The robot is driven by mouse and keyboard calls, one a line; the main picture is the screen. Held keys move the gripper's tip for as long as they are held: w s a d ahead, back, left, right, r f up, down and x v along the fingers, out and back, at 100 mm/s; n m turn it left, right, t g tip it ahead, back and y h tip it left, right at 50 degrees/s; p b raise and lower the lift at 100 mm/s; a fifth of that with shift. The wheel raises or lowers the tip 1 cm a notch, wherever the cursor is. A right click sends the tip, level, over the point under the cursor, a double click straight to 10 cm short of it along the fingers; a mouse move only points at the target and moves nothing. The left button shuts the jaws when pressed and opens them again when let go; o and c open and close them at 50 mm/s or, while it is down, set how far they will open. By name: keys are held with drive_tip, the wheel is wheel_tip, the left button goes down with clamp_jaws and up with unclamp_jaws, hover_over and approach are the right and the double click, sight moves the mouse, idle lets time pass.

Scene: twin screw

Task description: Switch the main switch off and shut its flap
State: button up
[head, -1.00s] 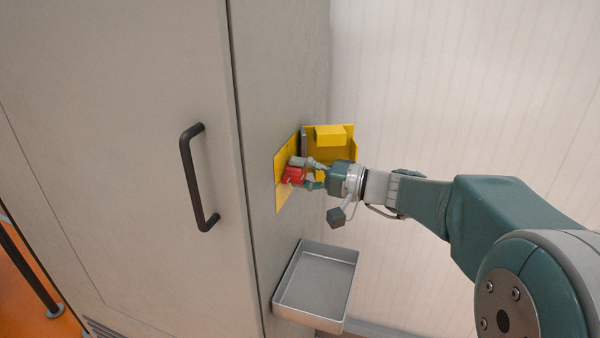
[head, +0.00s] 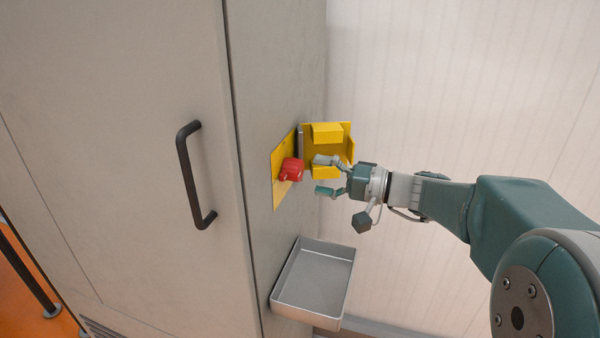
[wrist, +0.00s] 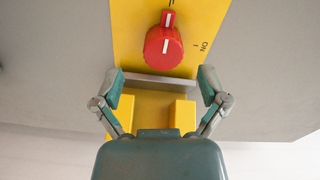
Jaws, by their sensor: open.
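The main switch is a red knob (head: 291,169) on a yellow plate (head: 280,190) on the cabinet's side. In the wrist view the red knob (wrist: 163,46) carries a white mark, and "I ON" is printed to its right. Another marking above it is cut off by the frame edge. The yellow flap (head: 345,152) stands open, swung out from the plate. It also shows in the wrist view (wrist: 150,111), partly behind my gripper. My gripper (head: 328,176) is open and empty, in front of the knob and apart from it. Its fingers (wrist: 160,88) are spread.
A grey metal tray (head: 312,283) juts out below the switch. A black handle (head: 188,177) is on the cabinet front at left. A pale ribbed wall (head: 450,90) stands behind, with free room right of the cabinet.

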drive_tip(key=v, duration=0.7)
drive_tip(key=shift+d, duration=0.2)
drive_tip(key=shift+s, duration=0.1)
drive_tip(key=s+a+f+g+h, duration=0.2)
drive_tip(key=s+f+h, duration=0.2)
drive_tip(key=s, duration=0.2)
drive_tip(key=s+a+f+g+h, duration=0.2)
drive_tip(key=s+a+f+h, duration=0.15)
drive_tip(key=s, duration=0.35)
drive_tip(key=s+d+f+n+t+h, duration=0.1)
drive_tip(key=s+d+f+t+h, duration=0.2)
drive_tip(key=s+d+h, duration=0.5)
drive_tip(key=shift+s+d+f+n+h, duration=0.15)
drive_tip(key=shift+d+f+n+h, duration=0.2)
drive_tip(key=shift+h, duration=0.4)
